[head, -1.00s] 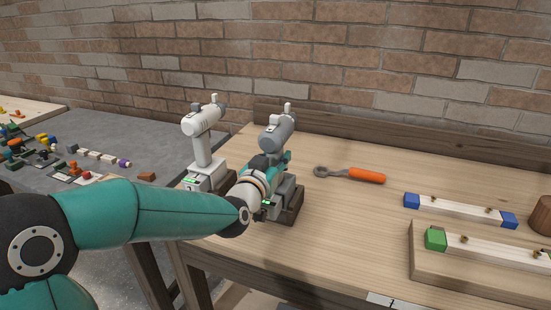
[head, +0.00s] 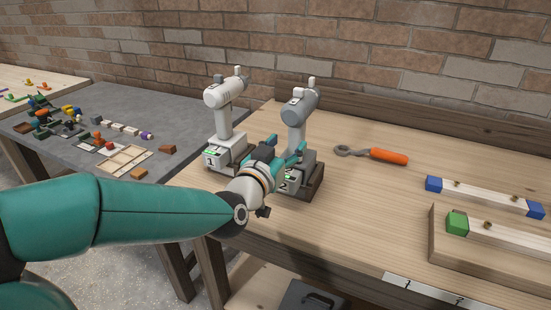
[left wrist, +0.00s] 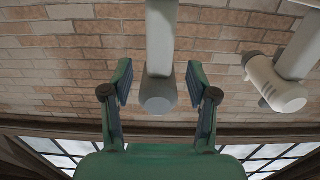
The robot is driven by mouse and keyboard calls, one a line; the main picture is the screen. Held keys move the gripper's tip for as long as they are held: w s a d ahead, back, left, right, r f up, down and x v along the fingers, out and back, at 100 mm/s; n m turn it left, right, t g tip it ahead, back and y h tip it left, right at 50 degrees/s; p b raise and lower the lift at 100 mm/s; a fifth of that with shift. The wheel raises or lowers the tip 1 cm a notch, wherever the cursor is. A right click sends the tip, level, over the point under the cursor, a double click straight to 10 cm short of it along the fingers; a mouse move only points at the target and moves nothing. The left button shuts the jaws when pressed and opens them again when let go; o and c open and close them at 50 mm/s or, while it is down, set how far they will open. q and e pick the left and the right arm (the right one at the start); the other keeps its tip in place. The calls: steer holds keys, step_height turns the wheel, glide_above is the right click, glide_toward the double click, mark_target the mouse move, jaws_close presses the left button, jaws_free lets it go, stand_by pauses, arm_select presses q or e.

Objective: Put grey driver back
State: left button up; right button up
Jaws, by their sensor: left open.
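The grey driver (head: 301,106) stands upright in the dock marked 2 (head: 306,178) on the wooden bench. My left gripper (head: 279,152) is beside its handle, on the near left side. In the left wrist view, the open fingers of my left gripper (left wrist: 160,82) stand to either side of the grey driver (left wrist: 158,98), with visible gaps and no contact on either side. The white driver (head: 225,93) stands in the dock marked 1 (head: 222,153), just left of the grey one; it also shows at the right of the left wrist view (left wrist: 275,85). My right gripper is out of view.
An orange-handled tool (head: 388,157) lies right of the docks. A blue-ended bar (head: 485,196) and a board with a green-ended bar (head: 457,222) lie further right. A grey table (head: 85,178) with small parts is at left. Bare bench lies in front of dock 2.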

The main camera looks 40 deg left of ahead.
arm_select(q)
steer(key=shift+v, duration=2.35)
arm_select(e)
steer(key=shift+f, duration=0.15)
arm_select(q)
steer(key=shift+a+f, duration=0.1)
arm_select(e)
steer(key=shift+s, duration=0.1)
